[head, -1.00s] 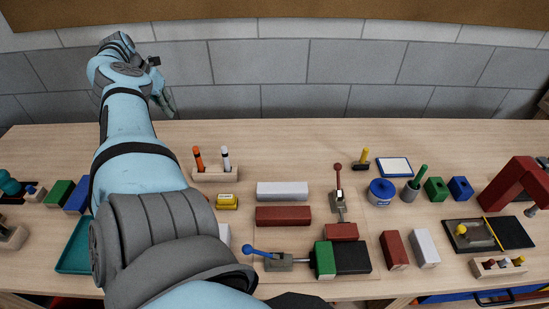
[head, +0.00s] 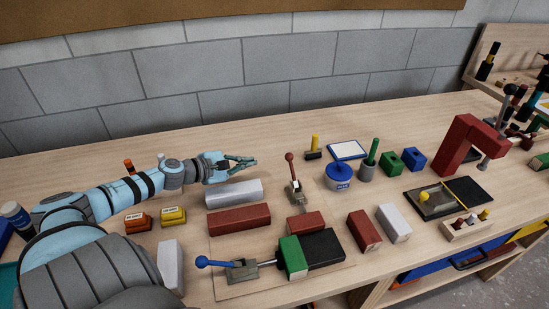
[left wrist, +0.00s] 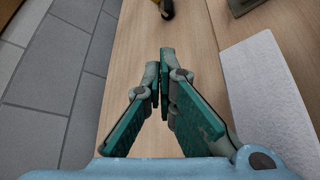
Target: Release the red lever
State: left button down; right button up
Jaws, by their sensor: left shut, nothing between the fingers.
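The red lever (head: 291,170) is a red-knobbed handle standing nearly upright on a small metal clamp (head: 296,194). The clamp's near end reaches toward a red block (head: 306,222); whether it presses on it is too small to tell. My left gripper (head: 252,161) is to the left of the red knob and apart from it, above the far end of a light grey bar (head: 234,192). In the left wrist view its fingers (left wrist: 161,75) are together with nothing between them. My right gripper is not in view.
A second clamp with a blue lever (head: 215,262) lies nearer, beside a green block (head: 292,257) and a black block (head: 324,248). A dark red bar (head: 238,219) lies left of the red clamp. A yellow-handled item (head: 314,146) and a blue tin (head: 338,176) stand behind and right.

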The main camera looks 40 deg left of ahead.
aim_at(292, 170)
pick_arm(q)
jog(key=shift+w+d+f+b, duration=0.1)
jog(key=shift+w+f+b, duration=0.3)
jog(key=shift+b, duration=0.2)
jog(key=b+x, duration=0.2)
jog(key=x, duration=0.6)
jog(key=shift+w+r, duration=0.1)
jog(key=shift+r, duration=0.05)
jog(key=shift+w+d, duration=0.25)
jog(key=shift+w, duration=0.25)
jog(key=d+r+p, duration=0.1)
jog(key=r+p, duration=0.1)
jog(key=p, duration=0.1)
jog(key=shift+s+d+r, duration=0.1)
jog(key=shift+s+d, duration=0.25)
jog(key=shift+d, duration=0.05)
jog(key=shift+s+d+r, duration=0.25)
jog(key=shift+s+d, duration=0.05)
jog(key=shift+d, duration=0.05)
jog(key=shift+f, duration=0.1)
jog(key=shift+w, duration=0.1)
